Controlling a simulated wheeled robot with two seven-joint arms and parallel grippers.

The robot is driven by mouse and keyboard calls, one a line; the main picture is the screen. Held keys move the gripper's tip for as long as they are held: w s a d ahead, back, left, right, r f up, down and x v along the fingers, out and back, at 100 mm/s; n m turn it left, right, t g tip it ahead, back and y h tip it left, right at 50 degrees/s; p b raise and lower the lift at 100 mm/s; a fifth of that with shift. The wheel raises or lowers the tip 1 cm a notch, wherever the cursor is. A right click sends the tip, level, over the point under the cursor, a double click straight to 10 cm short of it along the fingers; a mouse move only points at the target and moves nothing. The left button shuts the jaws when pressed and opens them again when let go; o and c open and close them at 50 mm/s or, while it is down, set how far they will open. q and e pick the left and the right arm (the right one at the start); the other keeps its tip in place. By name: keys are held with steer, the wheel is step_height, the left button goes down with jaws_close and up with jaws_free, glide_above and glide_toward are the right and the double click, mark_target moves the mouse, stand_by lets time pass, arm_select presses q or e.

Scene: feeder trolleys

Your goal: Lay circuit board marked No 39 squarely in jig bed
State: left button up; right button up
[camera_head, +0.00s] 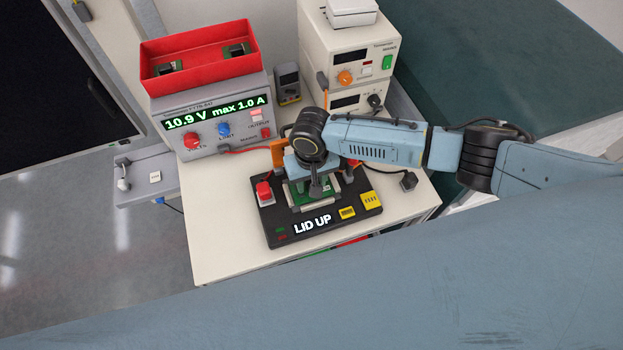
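The test jig (271,222) is a black base on the white trolley top, and its display reads "LID UP". A green circuit board (327,186) shows in the bed area of the jig, partly covered by my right gripper (314,187). The board's number cannot be read. My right gripper points down over the board; its fingertips are mostly hidden, so I cannot tell whether it grips the board or whether the board lies square. My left gripper is not in view.
A red bin (200,72) with dark-green boards stands on a power supply (213,118) reading 10.9 V. Stacked instruments (350,50) and a small meter (288,82) stand behind the jig. A red button (264,192) and yellow switches (371,200) sit on the jig. The trolley's front left (225,215) is clear.

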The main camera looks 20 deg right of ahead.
step_height(320, 180, up, 12)
steer(key=shift+r, duration=0.25)
stand_by(0.3)
stand_by(0.3)
